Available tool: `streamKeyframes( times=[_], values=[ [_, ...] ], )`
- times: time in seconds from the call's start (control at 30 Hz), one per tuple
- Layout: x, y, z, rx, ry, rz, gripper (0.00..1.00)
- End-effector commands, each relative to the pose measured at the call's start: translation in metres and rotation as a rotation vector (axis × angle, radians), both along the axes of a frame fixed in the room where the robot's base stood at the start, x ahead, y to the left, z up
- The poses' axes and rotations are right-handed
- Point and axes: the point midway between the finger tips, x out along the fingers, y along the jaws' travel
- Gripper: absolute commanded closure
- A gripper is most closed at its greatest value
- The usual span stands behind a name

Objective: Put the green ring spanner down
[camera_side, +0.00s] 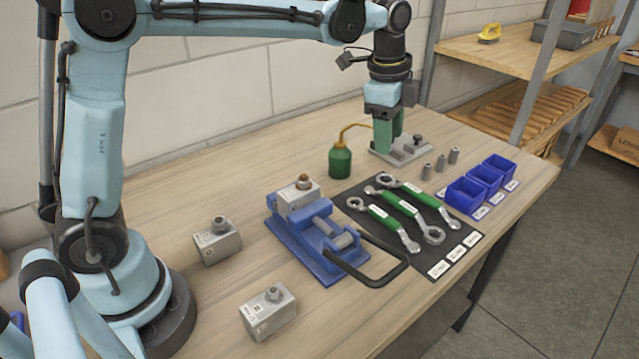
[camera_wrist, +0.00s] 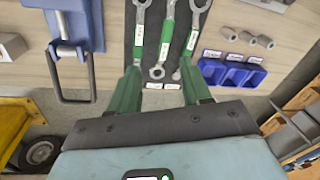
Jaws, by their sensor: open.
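Three green-handled spanners lie side by side on a dark mat (camera_side: 432,263): a left one (camera_side: 382,218), a middle one (camera_side: 402,207) and a right one (camera_side: 424,197). They also show in the wrist view: left (camera_wrist: 138,38), middle (camera_wrist: 165,42) and right (camera_wrist: 191,42). Their labels are too small to read, so I cannot tell which is named. My gripper (camera_side: 386,148) is open and empty, behind the mat near a grey block fixture in the side view. In the wrist view, the spanners show beyond and between its green fingers (camera_wrist: 160,68).
A blue vise (camera_side: 310,248) with a black bar handle stands left of the mat. A green oil can (camera_side: 340,160) and a grey fixture (camera_side: 408,151) stand behind it. Blue bins (camera_side: 466,196) and small grey sockets (camera_side: 441,163) are at the right. Grey blocks (camera_side: 217,242) stand left.

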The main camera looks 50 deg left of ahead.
Motion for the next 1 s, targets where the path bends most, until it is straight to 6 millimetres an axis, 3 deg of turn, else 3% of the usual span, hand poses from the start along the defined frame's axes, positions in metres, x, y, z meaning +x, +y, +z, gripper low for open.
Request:
streamKeyframes(
  times=[0.3,0.6,0.8,1.0],
  values=[
    [-0.073,0.026,0.016,-0.112,-0.173,0.455,0.52],
    [-0.140,0.043,-0.004,-0.280,-0.319,0.864,0.52],
    [-0.168,0.050,-0.026,-0.388,-0.385,1.059,0.52],
    [-0.177,0.052,-0.035,-0.435,-0.407,1.136,0.52]
  ],
)
